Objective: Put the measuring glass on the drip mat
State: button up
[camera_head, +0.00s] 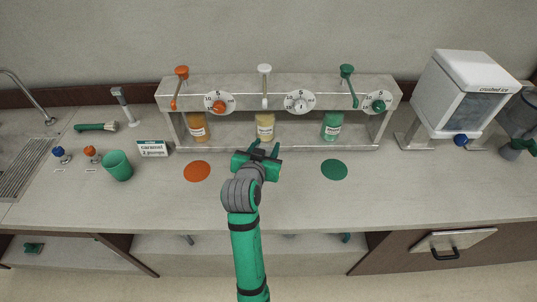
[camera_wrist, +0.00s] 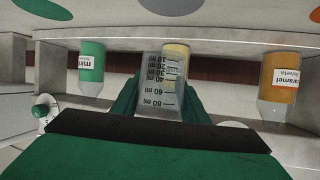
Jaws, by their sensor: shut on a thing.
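My gripper (camera_head: 265,148) is over the counter in front of the middle bottle. In the wrist view it (camera_wrist: 160,103) is shut on the clear measuring glass (camera_wrist: 158,88), which has dark millilitre marks. The glass cannot be made out in the head view. Flat round mats lie on the counter: an orange one (camera_head: 197,171) left of my gripper and a green one (camera_head: 334,170) to its right. A grey one (camera_wrist: 172,5) shows between them in the wrist view; my gripper and arm hide it in the head view.
The metal dispenser rack (camera_head: 278,92) stands close behind my gripper, with orange, yellow (camera_head: 265,127) and green bottles. A green cup (camera_head: 118,166) and a small sign (camera_head: 153,148) stand to the left. A crushed-ice machine (camera_head: 462,92) stands at right. The front right counter is clear.

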jog(key=w+f, duration=0.2)
jog(key=f, duration=0.1)
jog(key=w+f, duration=0.2)
jog(key=shift+d+f, duration=0.1)
jog(key=shift+d, duration=0.2)
jog(key=shift+f, duration=1.5)
jog(key=shift+f, duration=0.1)
jog(key=o, duration=0.8)
jog(key=shift+w, duration=0.1)
jog(key=shift+c, duration=0.2)
jog(key=shift+d, duration=0.1)
jog(key=v, duration=1.2)
